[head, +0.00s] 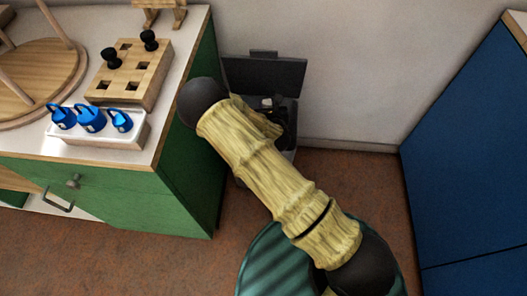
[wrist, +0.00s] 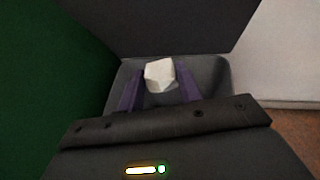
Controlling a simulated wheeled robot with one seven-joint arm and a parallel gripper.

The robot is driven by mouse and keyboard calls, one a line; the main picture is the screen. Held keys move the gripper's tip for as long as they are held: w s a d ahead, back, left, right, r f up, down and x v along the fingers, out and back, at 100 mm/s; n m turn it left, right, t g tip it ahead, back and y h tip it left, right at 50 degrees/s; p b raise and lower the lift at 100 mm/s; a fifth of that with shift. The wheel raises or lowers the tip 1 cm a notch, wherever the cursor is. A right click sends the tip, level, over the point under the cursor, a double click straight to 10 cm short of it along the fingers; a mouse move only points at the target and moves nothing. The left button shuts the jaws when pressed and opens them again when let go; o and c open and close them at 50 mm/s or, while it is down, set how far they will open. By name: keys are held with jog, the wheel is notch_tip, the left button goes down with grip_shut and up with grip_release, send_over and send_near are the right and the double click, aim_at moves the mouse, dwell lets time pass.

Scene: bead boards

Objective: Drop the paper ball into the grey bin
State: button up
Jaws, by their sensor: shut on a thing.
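The paper ball (wrist: 160,74) is a small white crumpled lump. My gripper (wrist: 160,82) is shut on it, with a purple finger on each side. In the wrist view the ball shows in front of the open grey bin (wrist: 222,75), within the outline of its mouth. Whether it is above the rim or below it I cannot tell. In the head view the bin (head: 265,76) stands against the wall with its dark lid raised. My arm hides much of the bin there, and a small pale patch near my gripper (head: 270,104) may be the ball.
A green cabinet (head: 190,160) stands close on the bin's left. A blue cabinet (head: 470,150) is at the right. Brown floor (head: 370,185) between is clear.

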notch_tip(320, 180, down, 5)
jog(key=b, duration=0.3)
jog(key=o, duration=1)
jog(key=shift+s, duration=0.1)
jog(key=p+v, duration=0.6)
jog(key=v, duration=1.1)
jog(key=shift+s+r, duration=0.1)
jog(key=shift+r, duration=0.1)
